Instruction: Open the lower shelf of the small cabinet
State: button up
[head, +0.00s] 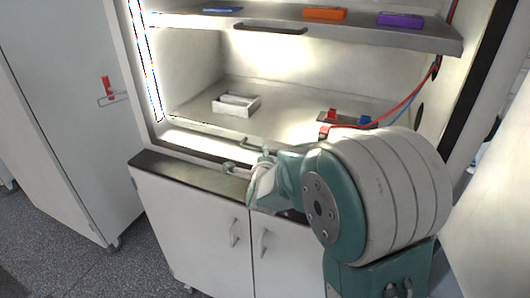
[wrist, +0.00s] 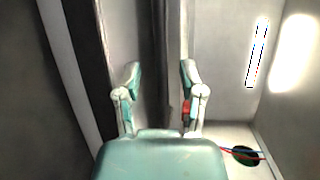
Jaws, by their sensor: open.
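The small cabinet (head: 190,205) is white and open-fronted above, with two closed doors below. Its lower shelf (head: 285,122) is a pale pull-out board with a dark handle (head: 248,143) on its front edge, partly hidden by my gripper. My gripper (head: 246,160) is at the shelf's front, just below and in front of that handle. In the wrist view its two fingers (wrist: 160,77) are open, with the upright-looking shelf edge between and behind them. I cannot tell whether they touch the handle.
The upper shelf (head: 350,33) has its own handle and carries blue, orange and purple items. On the lower shelf are a white tray (head: 237,105) and a board with red and blue clips (head: 347,120) and wires. A tall cabinet (head: 60,110) stands at left.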

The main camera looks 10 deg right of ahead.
jog(key=shift+x, duration=1.25)
jog(key=shift+a, duration=0.1)
grip_shut()
jog(key=shift+s+f, duration=0.1)
